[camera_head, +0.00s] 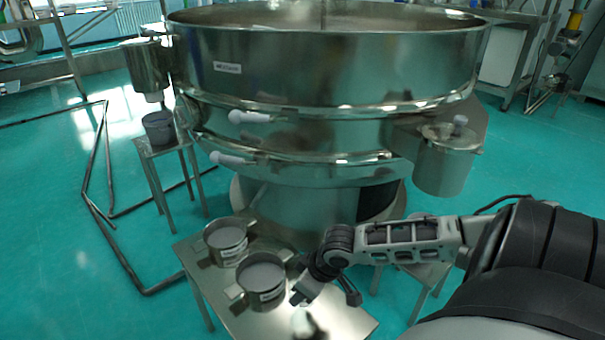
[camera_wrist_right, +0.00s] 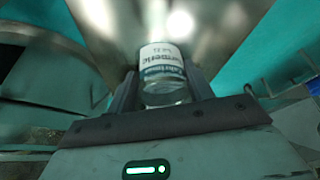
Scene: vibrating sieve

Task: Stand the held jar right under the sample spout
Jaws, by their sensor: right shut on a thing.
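The jar (camera_wrist_right: 163,75) is clear with a white and blue printed label. It sits between the fingers of my right gripper (camera_wrist_right: 162,90), which is shut on it. In the head view my right gripper (camera_head: 326,292) reaches down over the front of a low steel table (camera_head: 345,322); the jar cannot be made out clearly there. The sieve has a cylindrical steel outlet (camera_head: 442,168) on its right side and another outlet (camera_head: 147,70) on its left. I cannot tell which part is the sample spout. My left gripper is not in view.
Two grey-filled steel pots, one at the back (camera_head: 226,243) and one in front (camera_head: 262,280), stand on the low table left of my right gripper. The large round sieve (camera_head: 320,65) stands behind. A grey container (camera_head: 158,127) sits on a stool (camera_head: 165,148) under the left outlet.

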